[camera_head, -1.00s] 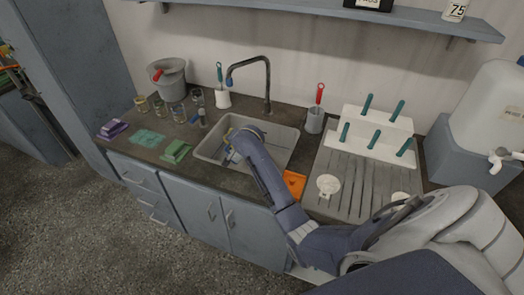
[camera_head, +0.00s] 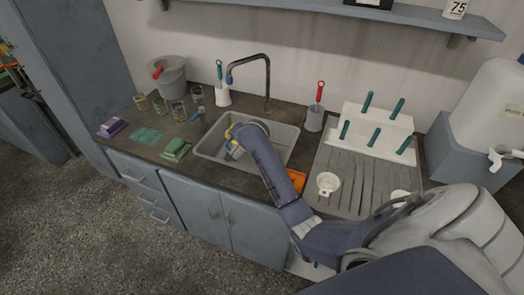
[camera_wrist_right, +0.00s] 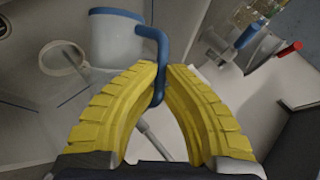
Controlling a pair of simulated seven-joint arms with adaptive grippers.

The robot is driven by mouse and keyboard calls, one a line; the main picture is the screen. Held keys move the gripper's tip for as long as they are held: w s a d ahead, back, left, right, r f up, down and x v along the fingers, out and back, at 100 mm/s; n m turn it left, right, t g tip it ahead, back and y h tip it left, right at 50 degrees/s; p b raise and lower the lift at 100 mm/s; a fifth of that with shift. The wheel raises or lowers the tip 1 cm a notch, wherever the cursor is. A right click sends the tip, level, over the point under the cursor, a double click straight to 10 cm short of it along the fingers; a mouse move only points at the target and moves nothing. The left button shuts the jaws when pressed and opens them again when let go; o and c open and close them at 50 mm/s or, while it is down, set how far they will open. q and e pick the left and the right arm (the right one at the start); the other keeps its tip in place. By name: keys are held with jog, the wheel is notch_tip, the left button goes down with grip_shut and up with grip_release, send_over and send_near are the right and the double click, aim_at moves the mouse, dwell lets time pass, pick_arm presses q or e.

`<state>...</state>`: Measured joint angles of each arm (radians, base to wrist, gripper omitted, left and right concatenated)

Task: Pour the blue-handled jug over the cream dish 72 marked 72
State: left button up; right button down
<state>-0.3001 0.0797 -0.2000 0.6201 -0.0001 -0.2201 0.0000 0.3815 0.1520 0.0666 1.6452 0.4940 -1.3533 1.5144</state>
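My right gripper (camera_head: 232,146) reaches down into the grey sink (camera_head: 286,152). In the right wrist view its yellow fingers (camera_wrist_right: 166,72) close around the blue handle of a white jug (camera_wrist_right: 115,42) with a blue rim; the tips meet at the handle. The jug's inside is not visible, and in the head view the arm mostly hides it. One cream dish (camera_head: 328,184) lies on the left of the ribbed drainboard. Another pale dish (camera_head: 400,197) lies to its right, partly behind my arm. I cannot read a number on either. My left gripper is not in view.
A tap (camera_head: 267,80) arches over the back of the sink. Glass jars (camera_head: 178,109) and a grey bucket (camera_head: 168,76) stand left. A white peg rack (camera_head: 372,132) stands behind the drainboard (camera_head: 350,205). An orange cloth (camera_head: 298,179) lies beside the sink, and a water container (camera_head: 490,110) stands right.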

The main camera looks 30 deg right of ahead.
jog(key=shift+s+d+r+m+y+p, duration=0.1)
jog(key=shift+d+r+m+y+p, duration=0.55)
jog(key=shift+p, duration=1)
dwell(0.8)
jog(key=shift+s+d+r+y, duration=0.1)
jog(key=shift+d+r+y, duration=0.45)
jog(key=shift+r, duration=0.05)
dwell(0.7)
jog(key=shift+s+d+r+m+t+y, duration=0.1)
jog(key=shift+d+r+m+t+y, duration=0.1)
jog(key=shift+d, duration=0.3)
jog(key=shift+s+d+r+m+t+y, duration=0.1)
jog(key=shift+d+m+t+y, duration=0.1)
jog(key=shift+d, duration=0.25)
jog(key=shift+d+r, duration=0.1)
jog(key=shift+d, duration=0.2)
jog(key=shift+d, duration=0.2)
jog(key=shift+s+d+r+m+y, duration=0.1)
jog(key=shift+d+r+m+y, duration=0.25)
jog(key=shift+d+y, duration=0.2)
jog(key=shift+n+h, duration=0.7)
jog(key=shift+h, duration=0.25)
jog(key=a, duration=0.1)
jog(key=a+f, duration=0.1)
jog(key=a, duration=0.2)
jog(key=shift+w+a+f, duration=0.3)
jog(key=shift+w, duration=0.05)
jog(key=shift+a+f, duration=0.1)
jog(key=shift+f, duration=0.25)
